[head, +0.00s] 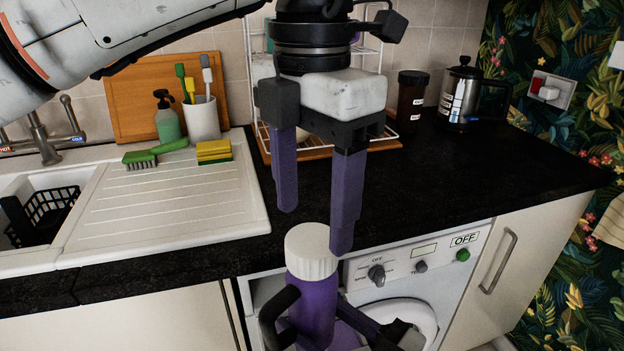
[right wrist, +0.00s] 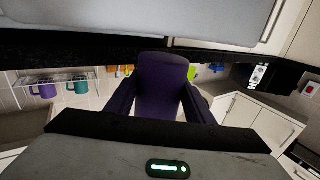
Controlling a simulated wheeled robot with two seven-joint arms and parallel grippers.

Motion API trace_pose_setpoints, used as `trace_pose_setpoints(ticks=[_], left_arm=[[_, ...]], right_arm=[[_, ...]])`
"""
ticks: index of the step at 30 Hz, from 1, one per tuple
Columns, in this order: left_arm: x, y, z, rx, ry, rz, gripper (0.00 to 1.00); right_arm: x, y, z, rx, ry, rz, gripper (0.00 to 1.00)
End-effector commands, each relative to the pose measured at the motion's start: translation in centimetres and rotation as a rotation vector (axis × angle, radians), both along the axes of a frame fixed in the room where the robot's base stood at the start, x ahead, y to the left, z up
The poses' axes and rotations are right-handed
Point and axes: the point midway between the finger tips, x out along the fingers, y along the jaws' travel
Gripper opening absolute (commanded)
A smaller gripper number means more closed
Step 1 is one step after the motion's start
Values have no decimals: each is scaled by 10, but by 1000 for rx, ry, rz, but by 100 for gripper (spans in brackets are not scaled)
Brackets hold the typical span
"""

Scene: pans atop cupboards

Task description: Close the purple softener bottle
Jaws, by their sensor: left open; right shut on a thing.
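The purple softener bottle (head: 313,310) stands upright at the bottom centre of the head view, in front of the counter. A white ribbed cap (head: 311,252) sits on its top; I cannot tell how tightly. My right gripper (head: 318,334) is shut on the bottle's body, with dark fingers around it. In the right wrist view the purple bottle (right wrist: 161,85) fills the space between the fingers. My left gripper (head: 315,226) is open and empty, pointing down just above the cap, its purple fingers apart. The bottle's lower part is hidden.
A black counter (head: 470,170) lies behind, with a washing machine (head: 410,275) under it. A white sink drainer (head: 165,205) with a sponge (head: 214,152) and brush (head: 140,159) is at left. A dark jar (head: 411,100) and a kettle-like pot (head: 460,95) stand at the back right.

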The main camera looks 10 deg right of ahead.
Motion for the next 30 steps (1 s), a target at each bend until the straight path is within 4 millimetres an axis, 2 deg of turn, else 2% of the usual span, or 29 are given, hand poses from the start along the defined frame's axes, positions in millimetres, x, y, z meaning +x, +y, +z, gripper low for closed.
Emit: trace_pose_setpoints(ticks=[3,9,21,28,29,30], left_arm=[[0,1,-20,1,2,1,63],[0,1,-43,1,1,0,63],[1,0,-49,0,-1,2,63],[1,0,-49,0,-1,1,24],[1,0,-49,0,-1,1,20],[1,0,-49,0,-1,2,20]], right_arm=[[0,0,3,3,-5,1,0],[0,0,3,3,-5,1,0],[0,0,3,3,-5,1,0],[0,0,3,4,-6,1,0],[0,0,3,4,-6,1,0],[0,0,3,4,-6,1,0]])
